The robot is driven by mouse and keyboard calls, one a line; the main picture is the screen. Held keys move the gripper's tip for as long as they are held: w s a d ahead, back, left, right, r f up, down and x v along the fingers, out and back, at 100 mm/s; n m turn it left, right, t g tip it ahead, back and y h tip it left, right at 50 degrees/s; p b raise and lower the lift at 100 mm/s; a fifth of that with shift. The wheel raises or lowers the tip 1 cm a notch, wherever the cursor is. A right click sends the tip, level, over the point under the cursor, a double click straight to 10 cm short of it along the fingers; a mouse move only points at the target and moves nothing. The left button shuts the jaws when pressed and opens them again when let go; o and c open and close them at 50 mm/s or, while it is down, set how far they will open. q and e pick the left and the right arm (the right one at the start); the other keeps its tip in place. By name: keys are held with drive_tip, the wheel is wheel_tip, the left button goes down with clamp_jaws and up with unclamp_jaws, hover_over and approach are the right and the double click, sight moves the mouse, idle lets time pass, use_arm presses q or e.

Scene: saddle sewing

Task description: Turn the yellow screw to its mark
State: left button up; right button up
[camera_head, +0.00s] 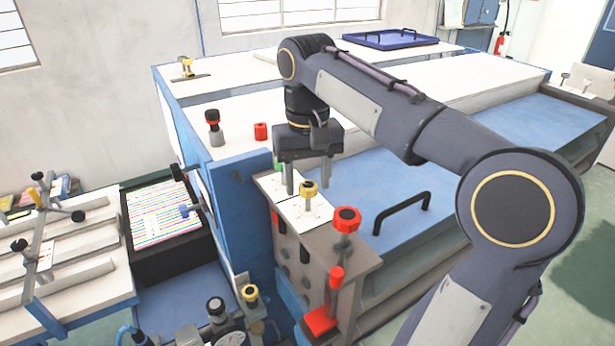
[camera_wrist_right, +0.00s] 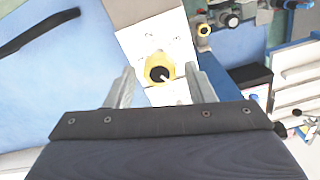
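The yellow screw (camera_head: 309,188) has a round yellow head with a dark centre. It stands upright on a white plate (camera_head: 318,213) on top of the grey bracket. My right gripper (camera_head: 308,180) is above it, pointing down, with its fingers apart. In the right wrist view the yellow screw (camera_wrist_right: 160,68) shows beyond and between the open fingertips (camera_wrist_right: 162,82), with space on both sides. I cannot tell whether the fingertips reach down to the head's height. The plate carries small dark marks, but I cannot tell which is the screw's. My left gripper is not in view.
A red knob (camera_head: 346,219) and a red clamp (camera_head: 322,318) are on the bracket's front. A black handle (camera_head: 402,212) is on the blue panel to the right. Another yellow knob (camera_head: 250,293) is lower left. A green piece (camera_head: 278,164) is partly hidden behind my right gripper.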

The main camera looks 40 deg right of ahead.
drive_tip(key=c, duration=0.8)
